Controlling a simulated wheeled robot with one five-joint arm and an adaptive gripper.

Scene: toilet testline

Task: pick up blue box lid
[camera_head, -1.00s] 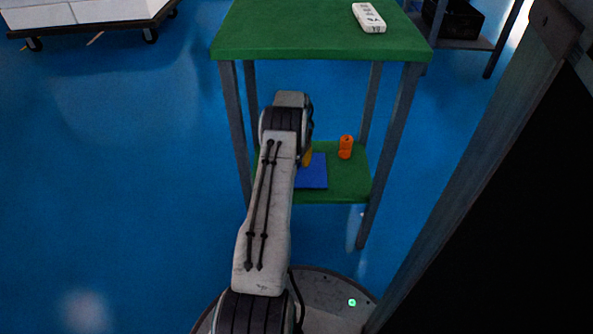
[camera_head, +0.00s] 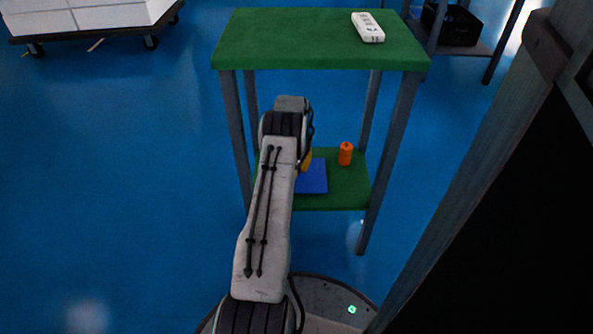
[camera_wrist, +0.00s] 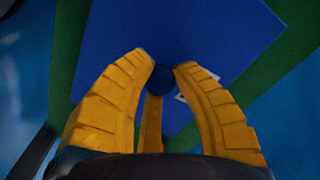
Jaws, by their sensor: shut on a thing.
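The blue box lid (camera_head: 312,177) is a flat blue panel at the lower green shelf of the table. In the wrist view the lid (camera_wrist: 215,30) fills the upper middle, with a dark blue round knob (camera_wrist: 161,79) on it. My gripper (camera_wrist: 161,72) has yellow ribbed fingers closed around this knob, a third finger below it. In the head view my arm hides most of the gripper; only a bit of yellow shows beside the lid. I cannot tell whether the lid is raised. The box under it is hidden.
An orange object (camera_head: 345,154) stands on the lower shelf, right of the lid. The green tabletop (camera_head: 290,40) above holds a white object (camera_head: 367,27). Grey table legs flank the shelf. A large dark panel with a grey frame (camera_head: 460,185) is close on the right.

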